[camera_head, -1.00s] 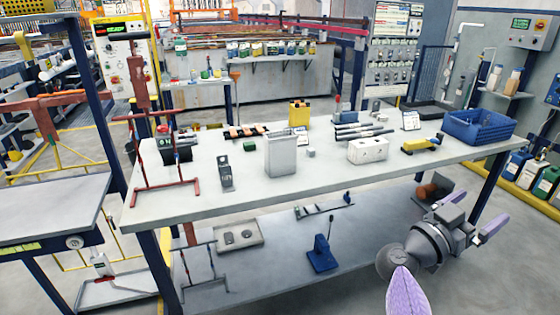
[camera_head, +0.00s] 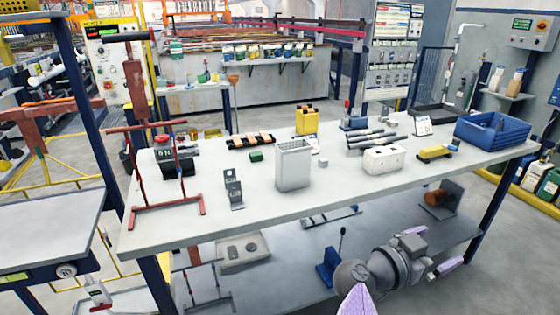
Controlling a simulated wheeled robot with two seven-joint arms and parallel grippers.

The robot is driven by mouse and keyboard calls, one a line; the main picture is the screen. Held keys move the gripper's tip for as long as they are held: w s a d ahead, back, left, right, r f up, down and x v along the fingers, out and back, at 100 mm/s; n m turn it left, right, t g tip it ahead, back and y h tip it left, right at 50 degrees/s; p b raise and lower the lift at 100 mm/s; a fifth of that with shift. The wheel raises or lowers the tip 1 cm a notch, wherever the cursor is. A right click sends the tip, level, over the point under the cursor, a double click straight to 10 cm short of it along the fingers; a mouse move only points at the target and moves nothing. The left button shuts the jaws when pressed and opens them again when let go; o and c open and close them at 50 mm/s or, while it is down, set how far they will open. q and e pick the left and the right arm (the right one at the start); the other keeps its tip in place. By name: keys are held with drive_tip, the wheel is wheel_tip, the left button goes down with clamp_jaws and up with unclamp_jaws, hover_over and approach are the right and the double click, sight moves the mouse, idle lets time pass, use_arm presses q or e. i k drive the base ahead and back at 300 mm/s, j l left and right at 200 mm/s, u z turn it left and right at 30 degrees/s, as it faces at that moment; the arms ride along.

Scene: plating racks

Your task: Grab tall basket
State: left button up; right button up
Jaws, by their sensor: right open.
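The tall basket (camera_head: 293,166) is a light grey upright bin with a perforated inside, standing near the front edge of the table top (camera_head: 330,189). My right gripper (camera_head: 432,250) is at the lower right, in front of the table and below its top. Its two pale purple fingers are spread apart with nothing between them. It is well apart from the basket. My left gripper is not in view.
Left of the basket are a grey bracket (camera_head: 234,190) and a red frame (camera_head: 167,180). To the right are a white block (camera_head: 384,159), a yellow tool (camera_head: 434,153) and a blue crate (camera_head: 492,131). A yellow canister (camera_head: 307,121) stands behind. The lower shelf (camera_head: 300,262) holds several items.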

sight(293, 158)
drive_tip(key=i+j, duration=1.3)
drive_tip(key=j, duration=0.2)
